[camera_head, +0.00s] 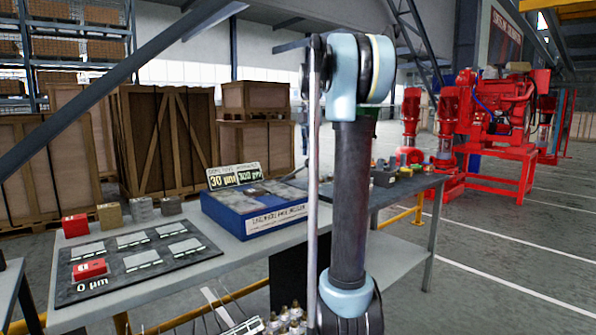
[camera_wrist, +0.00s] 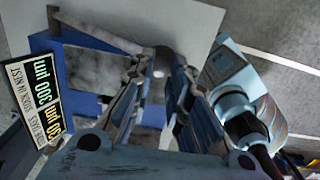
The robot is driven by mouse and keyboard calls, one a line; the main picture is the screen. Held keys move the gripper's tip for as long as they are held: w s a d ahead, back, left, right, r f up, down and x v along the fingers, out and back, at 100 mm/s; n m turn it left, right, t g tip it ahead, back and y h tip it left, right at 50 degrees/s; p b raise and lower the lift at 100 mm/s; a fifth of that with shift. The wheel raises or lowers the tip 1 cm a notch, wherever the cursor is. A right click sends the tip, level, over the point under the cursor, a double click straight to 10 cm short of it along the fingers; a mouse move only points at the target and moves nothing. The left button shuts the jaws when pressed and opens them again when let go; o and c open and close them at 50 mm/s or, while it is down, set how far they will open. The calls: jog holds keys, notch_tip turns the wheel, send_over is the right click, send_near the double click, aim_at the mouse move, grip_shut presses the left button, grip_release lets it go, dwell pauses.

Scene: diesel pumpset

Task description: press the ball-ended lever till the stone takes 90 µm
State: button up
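In the wrist view the lever (camera_wrist: 95,30) is a grey bar running in from the upper left. Its dark ball end (camera_wrist: 162,60) lies at the tips of my gripper (camera_wrist: 161,68). A gap shows between the fingers; I cannot tell whether they touch the ball. A mottled grey slab (camera_wrist: 92,75), perhaps the stone, lies on the blue fixture beside the left finger. A sign (camera_wrist: 42,92) reads 30 µm and 300 µm. In the head view the blue fixture (camera_head: 222,216) stands on the table with the sign (camera_head: 236,176) behind it. My gripper is out of that view.
Crates (camera_head: 165,138) stand at the back, a red pumpset (camera_head: 495,115) at right.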

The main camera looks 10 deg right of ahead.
jog(key=shift+f, duration=1.25)
notch_tip(320, 180, down, 6)
jog(key=s+d, duration=0.1)
jog(key=s, duration=0.1)
jog(key=shift+s+d, duration=0.25)
jog(key=shift+w+a+r, duration=0.25)
jog(key=shift+w+r, duration=0.15)
jog(key=shift+r, duration=1.7)
jog(key=shift+w+a+r, duration=0.25)
jog(key=shift+w+r, duration=0.2)
jog(key=shift+r, duration=1.7)
jog(key=shift+w+a+r, duration=0.25)
jog(key=shift+w+r, duration=0.15)
jog(key=shift+r, duration=1.7)
